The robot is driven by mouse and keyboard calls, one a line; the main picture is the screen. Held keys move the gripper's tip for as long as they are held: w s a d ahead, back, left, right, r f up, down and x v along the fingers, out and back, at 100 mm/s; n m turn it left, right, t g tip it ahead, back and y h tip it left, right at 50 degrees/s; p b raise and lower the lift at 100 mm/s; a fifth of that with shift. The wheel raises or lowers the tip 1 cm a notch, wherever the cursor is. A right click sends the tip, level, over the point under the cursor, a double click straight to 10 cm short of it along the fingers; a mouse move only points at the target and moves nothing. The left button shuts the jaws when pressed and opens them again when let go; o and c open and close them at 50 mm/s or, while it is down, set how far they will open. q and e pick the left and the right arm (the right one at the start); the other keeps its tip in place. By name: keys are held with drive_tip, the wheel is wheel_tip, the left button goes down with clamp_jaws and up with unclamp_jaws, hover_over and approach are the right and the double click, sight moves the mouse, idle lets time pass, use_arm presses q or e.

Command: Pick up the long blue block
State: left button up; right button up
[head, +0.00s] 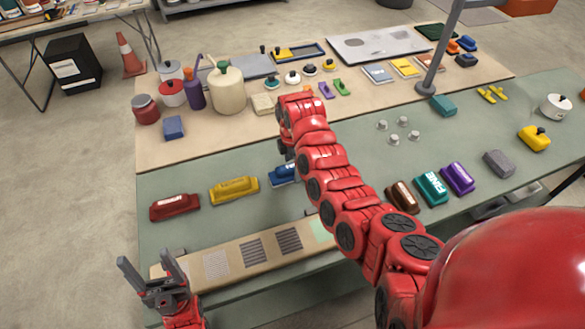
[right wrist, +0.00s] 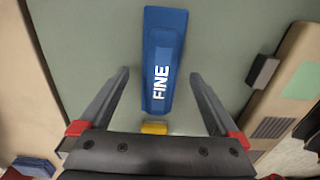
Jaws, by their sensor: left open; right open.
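The long blue block (head: 284,174) lies on the green part of the table, partly hidden behind my right arm in the head view. In the right wrist view the blue block (right wrist: 163,55) shows white letters "FINE" and runs away from the camera. My right gripper (right wrist: 160,76) is open, one finger on each side of the block's near part in the picture. The height gap between the fingers and the block cannot be told. My left gripper (head: 145,260) is open and empty at the table's front left.
A yellow block (head: 233,190) and a red block (head: 174,207) lie left of the blue one. Brown (head: 402,197), teal (head: 431,188) and purple (head: 457,179) blocks lie to the right. A board with textured patches (head: 250,250) runs along the front edge.

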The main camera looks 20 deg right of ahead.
drive_tip(key=shift+d+f, duration=0.1)
drive_tip(key=shift+f, duration=0.75)
clamp_jaws()
